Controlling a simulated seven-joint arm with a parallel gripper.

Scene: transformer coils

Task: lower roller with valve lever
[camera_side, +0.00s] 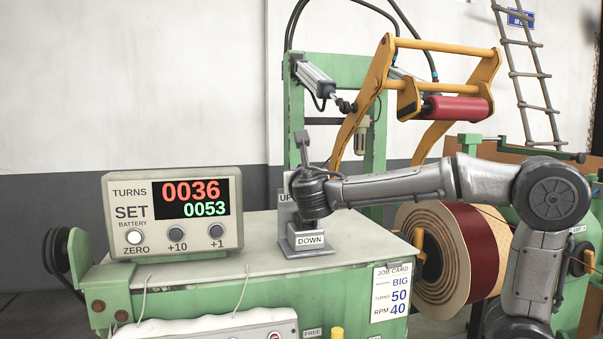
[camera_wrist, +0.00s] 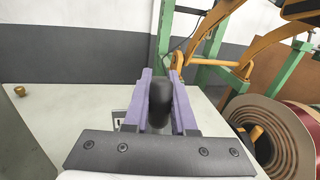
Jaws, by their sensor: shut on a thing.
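The valve lever (camera_side: 302,150) stands on a grey valve block (camera_side: 290,243) with an "UP" plate behind and a "DOWN" plate in front. My gripper (camera_side: 309,190) is at the lever in the side view and hides much of it. In the wrist view, my gripper (camera_wrist: 159,105) has its purple fingers shut on the black lever knob (camera_wrist: 160,92). The red roller (camera_side: 457,108) hangs in the raised yellow arm frame (camera_side: 447,49), apart from and above the coil (camera_side: 463,250).
The counter box (camera_side: 172,213) reads TURNS 0036 and SET 0053. A job card (camera_side: 391,292) shows BIG, turns 50, RPM 40. A green frame (camera_side: 376,140) and pneumatic cylinder (camera_side: 315,78) stand behind the valve. The cabinet top (camera_side: 350,236) right of the valve is clear.

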